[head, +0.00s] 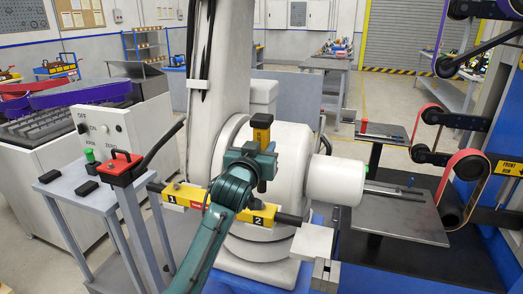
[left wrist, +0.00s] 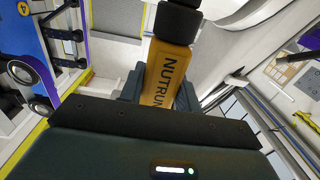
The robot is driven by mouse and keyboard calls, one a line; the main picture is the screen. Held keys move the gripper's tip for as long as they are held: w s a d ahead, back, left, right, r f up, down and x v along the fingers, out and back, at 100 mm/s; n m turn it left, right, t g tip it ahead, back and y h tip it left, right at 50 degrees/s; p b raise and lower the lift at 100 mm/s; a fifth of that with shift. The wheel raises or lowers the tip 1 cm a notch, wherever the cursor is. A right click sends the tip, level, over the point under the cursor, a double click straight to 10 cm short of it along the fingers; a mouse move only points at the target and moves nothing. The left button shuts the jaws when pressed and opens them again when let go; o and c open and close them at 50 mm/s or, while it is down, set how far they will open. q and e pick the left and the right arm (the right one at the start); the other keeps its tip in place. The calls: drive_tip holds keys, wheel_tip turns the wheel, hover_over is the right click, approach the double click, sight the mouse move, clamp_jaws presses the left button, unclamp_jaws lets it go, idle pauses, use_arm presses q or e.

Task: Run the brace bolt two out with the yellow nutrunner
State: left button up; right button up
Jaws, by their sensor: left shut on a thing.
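The yellow nutrunner (head: 261,133) stands roughly upright in my left gripper (head: 262,158), its dark-capped top above the teal fingers. In the left wrist view the nutrunner (left wrist: 171,72), with part of its lettering showing, sits between the fingers of the left gripper (left wrist: 160,88). The yellow brace (head: 195,198) lies across the white machine, marked 1 at its left end and 2 at its right. The nutrunner's lower end is above the end marked 2. Bolt two is hidden or too small to make out, so I cannot tell whether the tool touches it. My right gripper is not in view.
A grey stand (head: 72,185) with a red-topped box (head: 121,168) and black lever is at the left. Dark plates (head: 397,211) and a belt machine (head: 459,165) stand at the right. The white machine's cylinder (head: 335,180) sticks out right of the nutrunner.

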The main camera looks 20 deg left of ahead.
use_arm(q)
drive_tip(key=shift+s+r, duration=0.1)
drive_tip(key=shift+r, duration=0.1)
drive_tip(key=s+d+r, duration=0.3)
drive_tip(key=s+r, duration=0.3)
drive_tip(key=s, duration=0.5)
drive_tip(key=shift+s+d, duration=0.15)
drive_tip(key=shift+s, duration=0.1)
idle(0.6)
drive_tip(key=shift+f, duration=0.1)
